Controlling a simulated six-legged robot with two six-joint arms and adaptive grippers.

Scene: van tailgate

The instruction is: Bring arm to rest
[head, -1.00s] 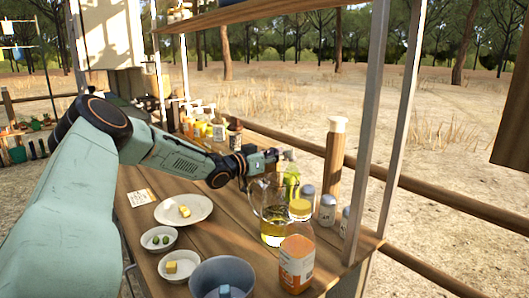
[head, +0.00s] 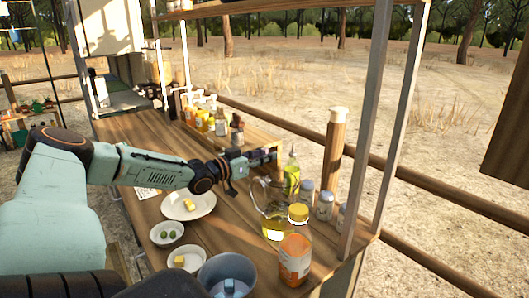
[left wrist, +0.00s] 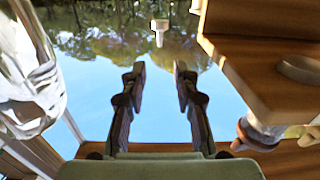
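My left arm reaches in from the left over the wooden counter (head: 145,125). Its gripper (head: 272,157) is beside the upper part of a green squeeze bottle (head: 291,178) in the head view. In the left wrist view the gripper's two fingers (left wrist: 159,72) stand apart with nothing held between them. A pale nozzle-like tip (left wrist: 159,28) shows beyond the fingers; I cannot tell which bottle it belongs to. My right gripper is not in view.
A glass pitcher (head: 270,212) of yellow liquid, an orange-labelled jar (head: 295,258) and shakers (head: 324,206) stand close by. A plate (head: 175,211), small bowls and a grey-blue bucket (head: 243,268) lie nearer. A post (head: 368,130) and an overhead shelf (head: 235,12) frame the counter.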

